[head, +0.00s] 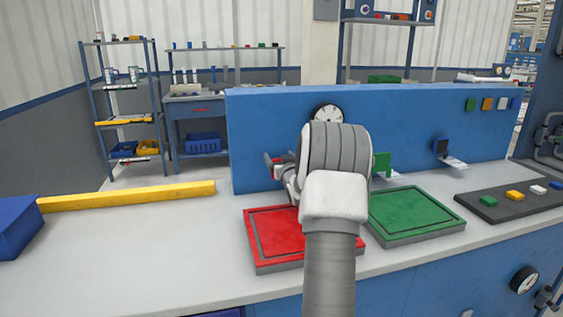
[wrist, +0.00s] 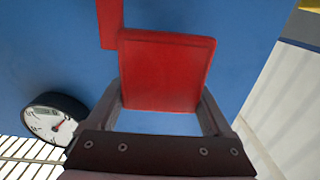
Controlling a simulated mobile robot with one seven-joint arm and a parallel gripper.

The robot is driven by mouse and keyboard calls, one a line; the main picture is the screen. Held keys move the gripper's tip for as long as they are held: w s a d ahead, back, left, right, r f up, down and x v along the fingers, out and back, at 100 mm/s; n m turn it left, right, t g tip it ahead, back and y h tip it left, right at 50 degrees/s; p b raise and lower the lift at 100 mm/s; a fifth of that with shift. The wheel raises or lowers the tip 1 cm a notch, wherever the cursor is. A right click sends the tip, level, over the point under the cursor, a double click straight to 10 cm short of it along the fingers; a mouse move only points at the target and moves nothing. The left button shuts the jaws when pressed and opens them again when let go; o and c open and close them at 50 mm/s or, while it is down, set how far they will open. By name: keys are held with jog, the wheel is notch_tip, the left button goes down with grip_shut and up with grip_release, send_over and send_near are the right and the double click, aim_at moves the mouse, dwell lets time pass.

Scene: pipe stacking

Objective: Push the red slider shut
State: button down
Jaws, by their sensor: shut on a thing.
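The red slider (wrist: 166,68) fills the middle of the wrist view, with a narrower red part at its upper left, against the blue panel. My gripper (wrist: 162,104) has one dark finger on each side of the slider and is shut on it. In the head view my gripper (head: 277,170) is at the front of the blue panel (head: 265,125), left of my wrist. Only a little red of the slider shows there; my arm hides much of this area. I cannot tell how far the slider is open.
A round gauge (head: 327,113) is on the panel; it is also left in the wrist view (wrist: 50,120). A green slider (head: 382,162) and a blue slider (head: 441,147) are to the right. Red (head: 268,257) and green (head: 415,215) pads lie in front. The left counter has free room.

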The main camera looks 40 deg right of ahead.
jog(key=shift+w+d, duration=0.1)
jog(key=shift+w, duration=0.1)
grip_release()
jog(key=shift+s, duration=0.15)
jog(key=p+v, duration=0.2)
jog(key=v, duration=1.5)
